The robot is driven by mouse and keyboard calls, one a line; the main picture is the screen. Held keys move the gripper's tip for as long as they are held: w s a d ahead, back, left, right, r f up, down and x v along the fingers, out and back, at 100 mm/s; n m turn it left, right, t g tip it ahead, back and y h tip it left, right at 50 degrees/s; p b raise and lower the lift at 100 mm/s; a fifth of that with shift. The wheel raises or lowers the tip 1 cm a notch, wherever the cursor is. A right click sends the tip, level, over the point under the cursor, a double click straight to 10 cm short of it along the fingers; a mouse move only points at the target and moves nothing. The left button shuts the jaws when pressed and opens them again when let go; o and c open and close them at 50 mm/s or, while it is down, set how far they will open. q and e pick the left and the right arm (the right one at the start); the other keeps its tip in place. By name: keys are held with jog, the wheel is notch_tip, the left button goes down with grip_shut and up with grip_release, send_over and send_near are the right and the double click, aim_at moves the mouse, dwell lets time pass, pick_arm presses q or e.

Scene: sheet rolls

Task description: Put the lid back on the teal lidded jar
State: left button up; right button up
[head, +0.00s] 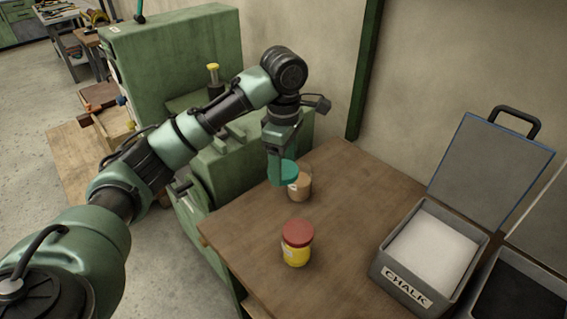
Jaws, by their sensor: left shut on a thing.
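My left gripper (277,155) points down at the back left of the wooden table and is shut on the teal lid (283,173). The lid is in front of the upper left part of an open-looking clear jar (300,188) with light brown contents and a pale label. The lid overlaps the jar in the picture; I cannot tell whether it touches the rim. The lid hides part of the jar. My right gripper does not show.
A yellow jar with a red lid (297,243) stands nearer on the table (345,215). A grey box marked CHALK (405,285), its cover raised, stands at the right beside another dark box (520,295). A green machine (165,60) stands behind my left arm.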

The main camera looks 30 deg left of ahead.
pick_arm(q)
jog(key=s+d+f+m, duration=0.2)
jog(key=s+d+m, duration=0.1)
jog(key=s+m, duration=0.5)
jog(key=s+d+f+m, duration=0.1)
jog(key=s+d+m, duration=0.3)
jog(key=s+m, duration=0.4)
jog(key=m, duration=0.2)
jog(key=shift+s+f+m, duration=0.35)
jog(key=shift+m, duration=0.05)
jog(key=shift+d, duration=0.1)
